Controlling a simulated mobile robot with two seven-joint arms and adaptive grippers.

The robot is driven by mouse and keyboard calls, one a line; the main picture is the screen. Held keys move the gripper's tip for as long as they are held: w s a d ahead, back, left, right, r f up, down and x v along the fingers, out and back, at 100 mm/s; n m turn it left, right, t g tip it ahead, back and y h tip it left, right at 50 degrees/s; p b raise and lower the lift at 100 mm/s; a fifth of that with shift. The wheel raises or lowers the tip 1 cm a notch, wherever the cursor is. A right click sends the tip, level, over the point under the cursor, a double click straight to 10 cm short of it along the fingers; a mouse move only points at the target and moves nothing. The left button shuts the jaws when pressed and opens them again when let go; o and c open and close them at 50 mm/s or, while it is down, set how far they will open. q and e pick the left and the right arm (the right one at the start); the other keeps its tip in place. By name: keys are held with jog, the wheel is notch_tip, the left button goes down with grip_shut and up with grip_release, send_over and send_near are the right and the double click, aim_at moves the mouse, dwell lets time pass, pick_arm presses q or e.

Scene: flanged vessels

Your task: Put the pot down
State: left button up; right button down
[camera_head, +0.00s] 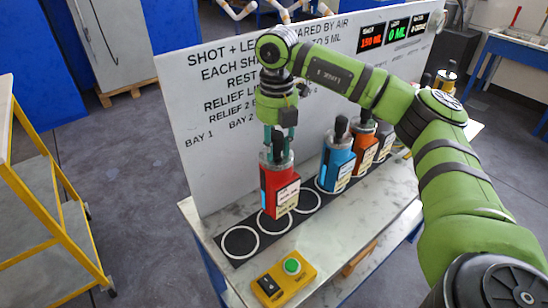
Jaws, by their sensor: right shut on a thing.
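My right gripper (279,140) comes down from above and is shut on the top of a red pot (279,188) with a grey metal upper part and a white label. The pot is upright over a white ring (263,228) on the black strip. The pot hides part of this ring. I cannot tell for sure whether its base touches the strip or hangs slightly above it. An empty ring (240,242) lies to its left, and another bare ring (309,204) to its right. My left gripper is not in view.
A blue vessel (337,164) stands to the right, with an orange vessel (360,153) and others behind it. A yellow box with a green button (284,280) sits at the table's front. A white lettered panel (195,130) rises behind the strip.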

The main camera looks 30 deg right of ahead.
aim_at(274, 163)
jog(key=shift+s+a+f, duration=0.2)
jog(key=shift+s+a, duration=0.1)
jog(key=shift+a, duration=0.2)
jog(key=shift+s+f+p, duration=0.1)
jog(key=shift+f+p, duration=0.25)
jog(key=shift+p, duration=0.1)
notch_tip(274, 163, down, 3)
jog(key=shift+f+p, duration=0.2)
jog(key=shift+p, duration=0.55)
jog(key=c, duration=1.3)
grip_release()
jog(key=shift+f, duration=0.25)
jog(key=o, duration=0.4)
jog(key=shift+r, duration=0.1)
jog(key=shift+r, duration=0.1)
